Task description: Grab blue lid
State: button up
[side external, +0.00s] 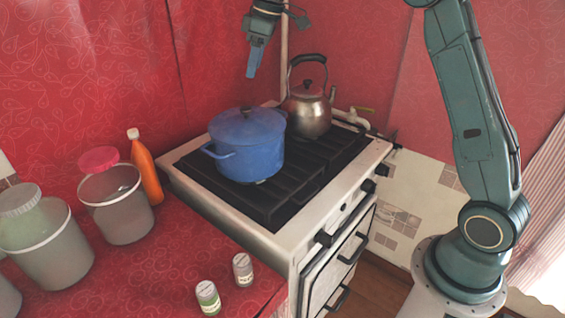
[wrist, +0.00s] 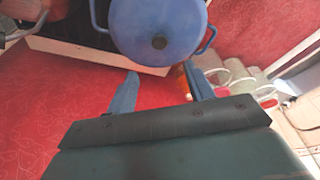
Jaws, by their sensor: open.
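The blue lid (side external: 247,127) sits on top of a blue pot (side external: 252,163) on the stove. It has a small dark knob in its middle. In the wrist view the lid (wrist: 158,22) is at the top, with its knob at its centre and the pot's side handles showing past it. My gripper (side external: 253,72) hangs in the air above the pot, apart from the lid. In the wrist view the two blue fingers of my gripper (wrist: 164,82) are spread, with nothing between them.
A metal kettle (side external: 308,108) stands behind the pot on the stove (side external: 270,205). An orange bottle (side external: 146,170) and several tubs, one with a pink lid (side external: 99,159), stand on the red counter (side external: 170,262) to the left. Two small jars (side external: 208,297) stand at the front.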

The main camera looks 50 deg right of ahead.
send_over(246, 108)
jog(key=s+d, duration=0.1)
jog(key=shift+f, duration=2.9)
jog(key=shift+f, duration=0.1)
jog(key=shift+s+x, duration=0.2)
jog(key=shift+x, duration=2.3)
grip_shut()
notch_tip(246, 108, up, 10)
